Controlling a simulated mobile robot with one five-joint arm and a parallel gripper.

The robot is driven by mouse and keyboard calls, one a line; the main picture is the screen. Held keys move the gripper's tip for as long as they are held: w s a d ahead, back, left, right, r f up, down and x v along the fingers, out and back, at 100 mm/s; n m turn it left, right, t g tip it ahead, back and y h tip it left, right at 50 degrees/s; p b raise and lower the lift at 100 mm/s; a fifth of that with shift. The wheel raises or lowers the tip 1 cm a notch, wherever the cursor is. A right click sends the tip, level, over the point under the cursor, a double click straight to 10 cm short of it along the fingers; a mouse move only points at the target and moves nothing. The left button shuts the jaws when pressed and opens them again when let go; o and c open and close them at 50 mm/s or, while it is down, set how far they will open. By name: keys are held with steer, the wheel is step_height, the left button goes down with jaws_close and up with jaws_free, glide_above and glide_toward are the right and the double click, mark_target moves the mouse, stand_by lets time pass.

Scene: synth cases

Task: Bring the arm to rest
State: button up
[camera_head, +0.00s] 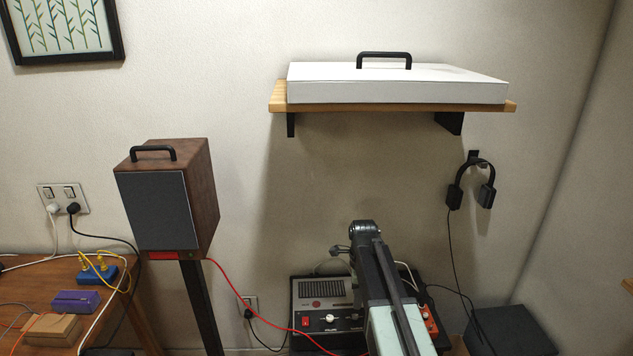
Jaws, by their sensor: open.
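My arm (384,290) rises from the bottom edge, right of the middle, with a pale green link and dark links above it. Its top is a rounded dark joint (362,229) in front of the wall. Nothing is seen held.
Behind the arm stands a device with knobs (322,300), partly covered by it. A speaker-like box (165,205) on a post stands to the left. A wall shelf (390,107) bears a white case (400,90). Headphones (473,182) hang at right. A red cable (250,303) runs low.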

steer(key=s+r+n+p, duration=0.2)
steer(key=s+n, duration=0.5)
steer(key=n, duration=0.2)
steer(key=s+r+n+p, duration=0.2)
steer(key=s+r+n, duration=0.1)
steer(key=s+n, duration=0.5)
steer(key=n, duration=0.2)
steer(key=shift+r+n, duration=0.3)
steer(key=shift+c, duration=0.5)
